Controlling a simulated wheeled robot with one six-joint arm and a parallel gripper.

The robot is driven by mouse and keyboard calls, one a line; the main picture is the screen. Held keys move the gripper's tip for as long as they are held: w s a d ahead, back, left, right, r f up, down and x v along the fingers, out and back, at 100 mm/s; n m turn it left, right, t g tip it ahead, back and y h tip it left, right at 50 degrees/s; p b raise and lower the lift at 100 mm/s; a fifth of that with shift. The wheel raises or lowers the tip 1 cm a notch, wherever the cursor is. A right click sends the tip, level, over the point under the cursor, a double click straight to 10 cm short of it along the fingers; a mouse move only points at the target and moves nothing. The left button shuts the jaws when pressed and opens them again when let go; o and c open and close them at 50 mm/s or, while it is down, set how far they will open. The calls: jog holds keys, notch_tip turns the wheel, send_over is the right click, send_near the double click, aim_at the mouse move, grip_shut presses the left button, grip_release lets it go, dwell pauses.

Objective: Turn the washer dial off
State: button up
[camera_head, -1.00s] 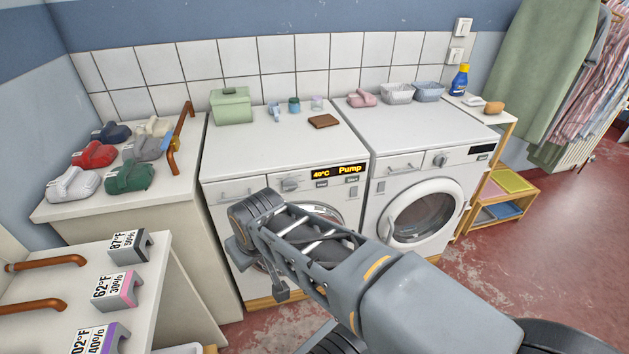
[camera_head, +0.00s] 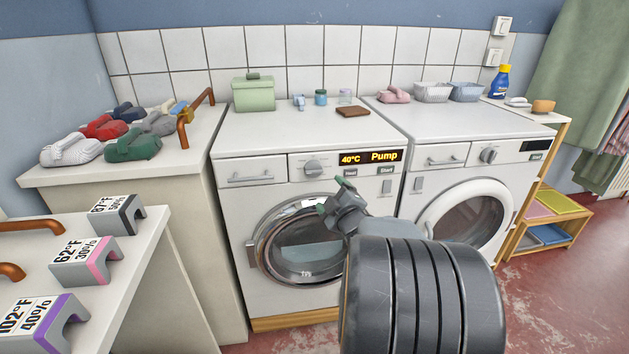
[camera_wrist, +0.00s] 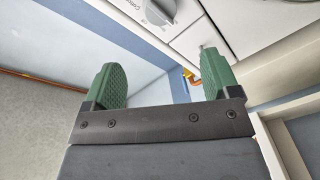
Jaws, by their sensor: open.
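The left washer (camera_head: 236,200) is a white front-loader with a lit display (camera_head: 370,158) reading "40°C Pump". Its grey round dial (camera_head: 312,167) sits left of the display, and a pale grey dial (camera_wrist: 158,10) shows at the top edge of the wrist view. My gripper (camera_head: 330,195) has green fingertips and is in front of the washer, below and a little right of the dial in the picture. In the wrist view my gripper (camera_wrist: 161,68) is open, with nothing between its fingers. The dial lies beyond the fingertips, apart from them. The dial's exact setting is too small to read.
A second white machine (camera_head: 408,190) stands to the right, with its own dial (camera_head: 488,155) and a dark display (camera_head: 536,146). A nearer shelf (camera_head: 130,250) holds labelled clips. Red floor is open at the right.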

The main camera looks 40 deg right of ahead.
aim_at(315, 172)
jog(key=x, duration=1.2)
jog(key=shift+w, duration=0.45)
jog(key=shift+c, duration=0.4)
jog(key=c, duration=0.8)
jog(key=shift+f+b, duration=0.1)
jog(key=shift+b, duration=0.25)
jog(key=shift+c, duration=0.2)
